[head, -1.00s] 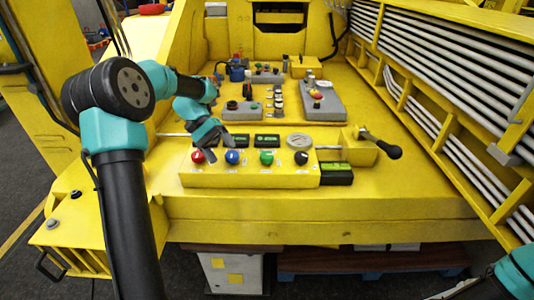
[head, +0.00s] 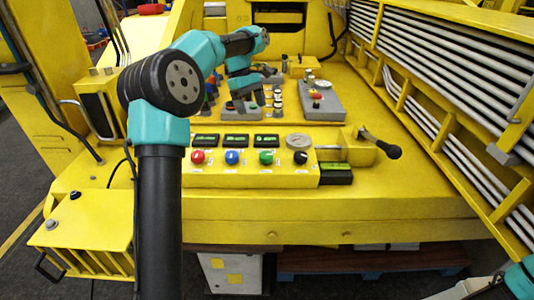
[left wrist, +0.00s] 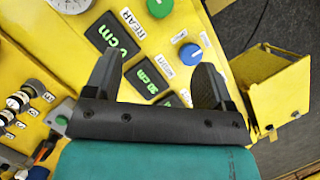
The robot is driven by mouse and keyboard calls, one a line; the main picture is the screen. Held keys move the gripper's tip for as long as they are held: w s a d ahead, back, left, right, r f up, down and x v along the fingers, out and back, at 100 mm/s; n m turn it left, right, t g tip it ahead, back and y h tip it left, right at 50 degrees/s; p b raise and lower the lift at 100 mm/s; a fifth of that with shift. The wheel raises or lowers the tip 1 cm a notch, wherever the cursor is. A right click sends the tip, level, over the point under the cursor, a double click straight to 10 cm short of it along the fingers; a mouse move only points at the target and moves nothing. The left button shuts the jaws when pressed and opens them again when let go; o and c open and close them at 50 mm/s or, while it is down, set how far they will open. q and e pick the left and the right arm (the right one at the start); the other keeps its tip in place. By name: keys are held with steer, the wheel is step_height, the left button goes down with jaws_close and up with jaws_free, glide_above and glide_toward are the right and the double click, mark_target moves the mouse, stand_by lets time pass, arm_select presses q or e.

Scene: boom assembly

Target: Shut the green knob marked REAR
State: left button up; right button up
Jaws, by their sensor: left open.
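The green knob (head: 266,157) sits on the front face of the yellow control box (head: 225,179), between the blue knob (head: 232,157) and the black knob (head: 300,158). In the left wrist view the green knob (left wrist: 160,7) is cut by the top edge, with the REAR label (left wrist: 131,23) beside it. My left gripper (head: 245,108) is over the deck behind the box. In the wrist view its fingers (left wrist: 157,72) are open and empty, apart from the knob. My right gripper is out of view; only part of that arm shows at bottom right.
A red knob (head: 197,157) is at the box's left end. Green displays (head: 235,140) and a round gauge (head: 298,141) are on the box. A black-handled lever (head: 389,150) stands out to the right. Grey panels with small knobs (head: 318,98) lie behind.

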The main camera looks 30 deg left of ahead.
mark_target(266, 154)
arm_select(q)
steer(key=x, duration=1.7)
steer(key=shift+d+f, duration=0.15)
steer(key=shift+d, duration=0.05)
steer(key=c, duration=0.9)
